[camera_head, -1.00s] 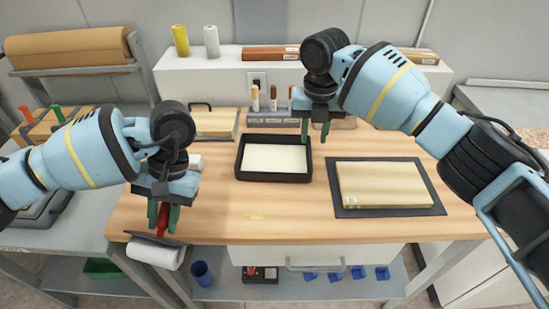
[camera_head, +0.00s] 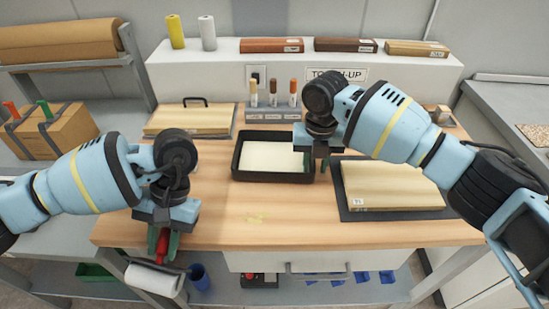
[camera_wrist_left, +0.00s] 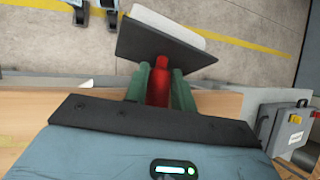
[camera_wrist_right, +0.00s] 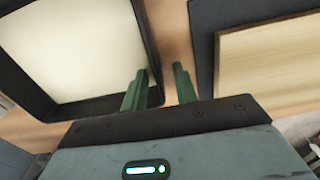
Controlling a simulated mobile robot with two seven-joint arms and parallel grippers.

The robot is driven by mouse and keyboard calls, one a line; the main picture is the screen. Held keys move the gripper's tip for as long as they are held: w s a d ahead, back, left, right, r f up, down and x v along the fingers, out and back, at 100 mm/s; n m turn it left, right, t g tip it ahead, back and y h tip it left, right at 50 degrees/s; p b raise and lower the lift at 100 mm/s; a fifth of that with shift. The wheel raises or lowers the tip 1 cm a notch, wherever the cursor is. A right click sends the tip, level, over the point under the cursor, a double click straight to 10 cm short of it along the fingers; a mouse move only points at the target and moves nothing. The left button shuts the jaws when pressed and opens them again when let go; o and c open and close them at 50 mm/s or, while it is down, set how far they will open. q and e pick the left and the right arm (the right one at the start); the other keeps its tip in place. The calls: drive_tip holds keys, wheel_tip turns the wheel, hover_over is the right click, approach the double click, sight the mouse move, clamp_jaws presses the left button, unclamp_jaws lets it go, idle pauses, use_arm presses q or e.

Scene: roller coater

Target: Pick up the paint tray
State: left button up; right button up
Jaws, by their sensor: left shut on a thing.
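The black paint tray (camera_head: 236,160) with pale paint in it sits on the wooden bench, at the middle of the head view. In the right wrist view its dark wall (camera_wrist_right: 146,45) shows at upper left. My right gripper (camera_head: 317,165) is open at the tray's right rim, pointing down. Its fingers (camera_wrist_right: 162,88) appear to be either side of that rim; I cannot tell if they touch it. My left gripper (camera_head: 163,240) is shut on the red handle of a paint roller (camera_wrist_left: 160,88), held at the bench's front left edge. The white roller sleeve (camera_head: 152,280) hangs below.
A board on a dark mat (camera_head: 362,213) lies just right of the tray. Another board (camera_head: 180,121) lies at the back left. A rack of touch-up sticks (camera_head: 270,116) stands behind the tray. The bench in front of the tray is clear.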

use_arm(q)
drive_tip(key=shift+f, duration=0.1)
use_arm(e)
drive_tip(key=shift+f, duration=0.1)
clamp_jaws()
idle(0.3)
